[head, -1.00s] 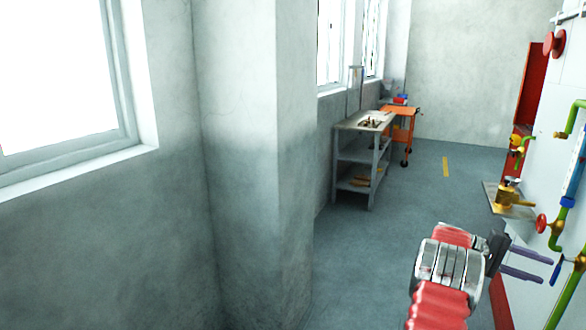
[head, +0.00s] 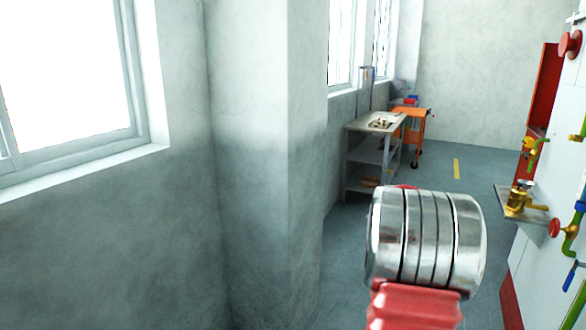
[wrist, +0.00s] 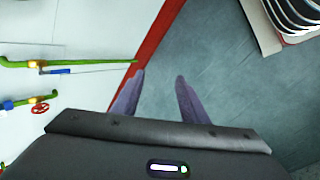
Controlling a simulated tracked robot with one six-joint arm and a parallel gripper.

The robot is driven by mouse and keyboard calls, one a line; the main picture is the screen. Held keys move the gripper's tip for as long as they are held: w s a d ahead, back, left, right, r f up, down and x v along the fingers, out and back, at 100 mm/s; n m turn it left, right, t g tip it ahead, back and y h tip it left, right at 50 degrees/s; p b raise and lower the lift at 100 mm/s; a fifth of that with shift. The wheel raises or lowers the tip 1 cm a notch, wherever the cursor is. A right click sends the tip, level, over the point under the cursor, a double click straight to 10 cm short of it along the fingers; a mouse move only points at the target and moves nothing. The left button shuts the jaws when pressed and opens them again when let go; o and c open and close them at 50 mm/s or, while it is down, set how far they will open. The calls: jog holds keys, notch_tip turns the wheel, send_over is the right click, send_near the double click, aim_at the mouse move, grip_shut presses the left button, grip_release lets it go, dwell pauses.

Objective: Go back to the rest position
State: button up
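My gripper (wrist: 160,80) shows in the wrist view with its two purple fingers apart and nothing between them. It is over the grey floor (wrist: 205,50), beside the red lower edge (wrist: 158,45) of the white panel. In the head view my arm's silver joint and red sleeve stand at the lower right, and the gripper itself is hidden behind them.
The white panel (head: 540,235) with pipes and a red valve wheel (head: 555,228) stands at the right. A brass valve (head: 518,198) sits on a small shelf there. A grey workbench (head: 375,125) and an orange cart (head: 412,125) stand farther back by the left wall. Floor beyond is open.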

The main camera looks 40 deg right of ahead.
jog(key=w+a+r+n+t, duration=0.1)
jog(key=w+a+t, duration=0.15)
jog(key=a, duration=0.65)
jog(key=w+a+r+n+t+y, duration=0.1)
jog(key=w+a+r, duration=0.15)
jog(key=a, duration=0.65)
jog(key=w+a+r+n+t, duration=0.15)
jog(key=w+a, duration=0.25)
jog(key=a, duration=0.5)
jog(key=s+a+r+n+t+y, duration=0.1)
jog(key=s+a+r+n+t, duration=0.1)
jog(key=a, duration=1)
jog(key=s+a+r+n+t+y, duration=0.2)
jog(key=a+r+t, duration=0.1)
jog(key=a, duration=0.9)
jog(key=shift+r+t, duration=0.25)
jog(key=shift+t, duration=0.15)
jog(key=shift+a, duration=0.1)
jog(key=shift+c, duration=1.1)
